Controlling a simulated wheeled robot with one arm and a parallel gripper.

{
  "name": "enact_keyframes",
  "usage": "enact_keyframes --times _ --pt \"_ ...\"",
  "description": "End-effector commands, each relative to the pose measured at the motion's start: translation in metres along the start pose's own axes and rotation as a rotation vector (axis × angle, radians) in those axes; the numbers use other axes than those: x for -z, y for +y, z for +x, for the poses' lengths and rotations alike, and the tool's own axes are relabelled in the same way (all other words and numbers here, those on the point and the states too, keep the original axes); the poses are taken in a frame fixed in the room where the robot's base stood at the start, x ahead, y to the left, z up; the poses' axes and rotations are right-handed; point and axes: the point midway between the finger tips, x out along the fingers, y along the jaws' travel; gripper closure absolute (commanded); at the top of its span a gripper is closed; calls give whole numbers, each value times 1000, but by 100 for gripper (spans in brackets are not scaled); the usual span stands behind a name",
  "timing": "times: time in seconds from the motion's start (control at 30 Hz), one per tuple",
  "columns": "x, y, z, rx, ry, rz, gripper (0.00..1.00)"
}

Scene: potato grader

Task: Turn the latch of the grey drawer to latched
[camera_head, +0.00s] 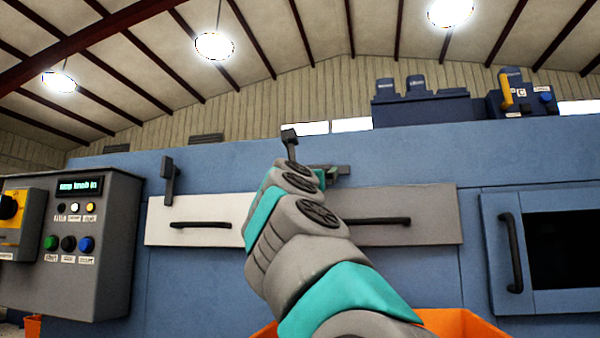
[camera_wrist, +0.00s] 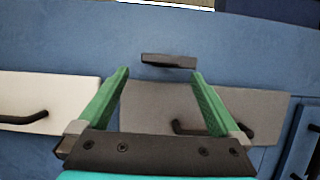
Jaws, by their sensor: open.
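The grey drawer (camera_head: 432,215) is a flat grey front with a black bar handle (camera_head: 385,221), set in the blue machine. Its latch is a dark bar lying about horizontal above the drawer front in the wrist view (camera_wrist: 168,61). In the head view the latch (camera_head: 343,170) shows only in part, beside my arm. My gripper (camera_wrist: 161,73) has two green fingers, spread apart and empty. The latch appears between and just beyond the fingertips; I cannot tell whether they touch. In the head view my arm hides most of the gripper and the drawer's left part.
A white drawer (camera_head: 200,208) with a black handle is to the left, with an upright dark latch (camera_head: 169,180) above it. A grey control box (camera_head: 110,240) stands far left. A dark-windowed door (camera_head: 560,250) is at right. An orange bin (camera_head: 460,325) is below.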

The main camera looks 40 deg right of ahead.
Motion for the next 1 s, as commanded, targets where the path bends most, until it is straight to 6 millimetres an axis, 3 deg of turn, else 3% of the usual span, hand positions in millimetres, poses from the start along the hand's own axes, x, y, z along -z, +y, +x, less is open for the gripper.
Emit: enact_keyframes --times 0.5,1.0 --pt "-5 0 64 -1 -4 -3 0" --pt "-2 1 74 -4 -5 -6 1"
